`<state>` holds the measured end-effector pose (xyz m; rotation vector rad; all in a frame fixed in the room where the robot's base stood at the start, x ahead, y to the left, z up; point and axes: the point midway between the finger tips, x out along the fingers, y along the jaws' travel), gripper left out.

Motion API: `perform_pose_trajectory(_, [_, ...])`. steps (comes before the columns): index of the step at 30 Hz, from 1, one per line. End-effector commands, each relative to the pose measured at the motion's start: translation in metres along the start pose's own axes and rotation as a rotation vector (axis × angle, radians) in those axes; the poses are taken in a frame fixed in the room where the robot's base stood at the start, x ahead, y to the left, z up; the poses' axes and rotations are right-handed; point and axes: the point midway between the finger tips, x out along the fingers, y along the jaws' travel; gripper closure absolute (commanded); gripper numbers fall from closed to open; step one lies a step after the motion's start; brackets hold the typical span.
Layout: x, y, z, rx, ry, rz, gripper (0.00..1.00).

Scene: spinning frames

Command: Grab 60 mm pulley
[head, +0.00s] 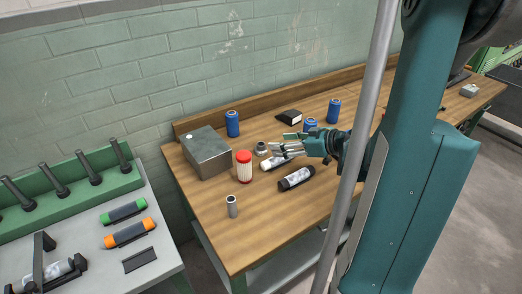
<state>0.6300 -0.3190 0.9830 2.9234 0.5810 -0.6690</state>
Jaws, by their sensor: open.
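A small grey round part (261,149), which looks like the pulley, sits on the wooden workbench (262,238) to the right of the grey metal box. Its size cannot be read from here. My gripper (280,144) reaches in from the right with its fingers apart, pointing left towards this part. The fingertips appear a short way to its right, with a gap between. Nothing shows between the fingers. A white-and-black cylinder (269,164) lies partly hidden below the fingers.
The grey box (207,155) and a red-capped white container (244,168) stand left. A dark labelled cylinder (296,179) lies in front. Blue cans (232,124) (334,110) and a black block (289,117) stand behind. A small metal cylinder (232,207) stands near the front.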

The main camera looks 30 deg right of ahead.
Motion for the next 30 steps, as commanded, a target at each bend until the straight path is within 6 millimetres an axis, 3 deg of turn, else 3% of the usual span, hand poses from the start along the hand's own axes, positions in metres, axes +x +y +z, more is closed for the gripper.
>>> perform_pose_trajectory(17, [0.007, 0.000, 0.002, -0.001, 0.000, -0.001, 0.47])
perform_pose_trajectory(30, [0.053, -0.001, 0.003, -0.001, 0.000, -0.002, 0.47])
